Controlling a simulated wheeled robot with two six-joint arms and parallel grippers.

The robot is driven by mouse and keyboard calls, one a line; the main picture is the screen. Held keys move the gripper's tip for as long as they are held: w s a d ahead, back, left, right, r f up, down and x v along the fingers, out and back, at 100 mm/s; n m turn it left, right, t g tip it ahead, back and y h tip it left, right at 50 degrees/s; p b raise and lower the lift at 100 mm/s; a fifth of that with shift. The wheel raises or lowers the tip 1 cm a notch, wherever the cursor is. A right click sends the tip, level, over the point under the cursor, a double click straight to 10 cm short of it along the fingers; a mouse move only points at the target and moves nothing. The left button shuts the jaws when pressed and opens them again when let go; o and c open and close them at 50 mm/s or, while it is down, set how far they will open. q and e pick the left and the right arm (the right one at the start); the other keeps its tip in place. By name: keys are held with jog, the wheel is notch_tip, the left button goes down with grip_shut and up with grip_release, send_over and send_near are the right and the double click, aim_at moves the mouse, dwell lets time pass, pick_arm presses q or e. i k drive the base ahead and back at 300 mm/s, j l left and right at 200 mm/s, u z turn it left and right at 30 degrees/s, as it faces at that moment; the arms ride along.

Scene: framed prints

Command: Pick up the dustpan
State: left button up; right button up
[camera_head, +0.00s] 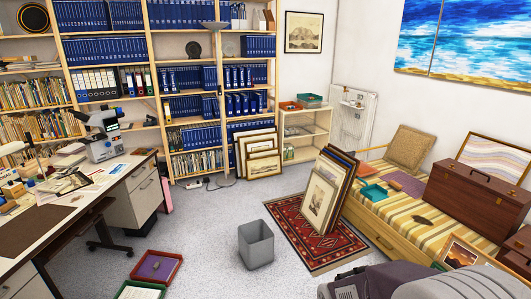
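I cannot make out a dustpan for certain in the head view. A thin pink object (166,194) stands upright beside the desk drawers, too small and partly hidden to identify. A shallow teal open tray-like object (374,193) lies on the striped daybed.
A grey open bin (256,245) stands on the speckled floor next to a red patterned rug (302,243) with framed prints (322,197) leaning upright. A red-rimmed tray (156,267) and a green-rimmed tray (138,292) lie near the desk (110,185). Floor between is clear.

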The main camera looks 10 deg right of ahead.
aim_at(375, 192)
jog(key=i+z, duration=0.15)
jog(key=i, duration=0.3)
jog(key=i+j+z, duration=0.15)
jog(key=i, duration=0.3)
jog(key=i+z, duration=0.15)
jog(key=i, duration=0.3)
jog(key=i+j+z, duration=0.1)
jog(key=i+j, duration=0.15)
jog(key=i, duration=0.2)
jog(key=i+l+z, duration=0.3)
jog(key=i+z, duration=0.15)
jog(key=i, duration=0.25)
jog(key=i+l+z, duration=0.1)
jog(key=i+z, duration=0.35)
jog(key=i, duration=0.25)
jog(key=i+j+z, duration=0.2)
jog(key=i+z, duration=0.25)
jog(key=i, duration=0.25)
